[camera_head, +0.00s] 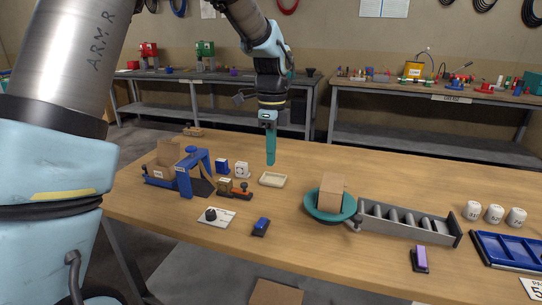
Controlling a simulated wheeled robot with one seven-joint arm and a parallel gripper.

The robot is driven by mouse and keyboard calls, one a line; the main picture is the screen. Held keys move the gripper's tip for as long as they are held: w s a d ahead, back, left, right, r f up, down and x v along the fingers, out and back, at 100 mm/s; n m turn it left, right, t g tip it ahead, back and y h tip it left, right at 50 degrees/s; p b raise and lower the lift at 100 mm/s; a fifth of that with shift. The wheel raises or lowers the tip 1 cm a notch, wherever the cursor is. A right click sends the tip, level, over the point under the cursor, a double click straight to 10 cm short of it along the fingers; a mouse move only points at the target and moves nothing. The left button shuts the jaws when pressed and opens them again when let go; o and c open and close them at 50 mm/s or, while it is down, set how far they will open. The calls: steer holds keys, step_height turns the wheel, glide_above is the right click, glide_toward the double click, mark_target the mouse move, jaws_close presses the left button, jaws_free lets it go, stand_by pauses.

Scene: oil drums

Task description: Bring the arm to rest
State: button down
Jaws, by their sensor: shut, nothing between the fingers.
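My gripper (270,158) hangs upright above the wooden table (330,262), over its left-middle part. Its teal fingers point straight down and are shut with nothing between them. The arm comes down to it from the top of the view. A small cream tray (273,180) lies on the table just below and in front of the fingertips. The fingers look apart from it, but the exact height is hard to tell.
A blue frame (193,170) and small blocks stand left of my gripper. A teal round dish (314,209) bears a brown box (331,190). A grey slotted rack (408,222), white cups (494,213) and a blue tray (510,250) are at right. Workbenches (440,97) stand behind.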

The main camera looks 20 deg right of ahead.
steer(key=shift+r, duration=0.3)
steer(key=shift+w, duration=0.1)
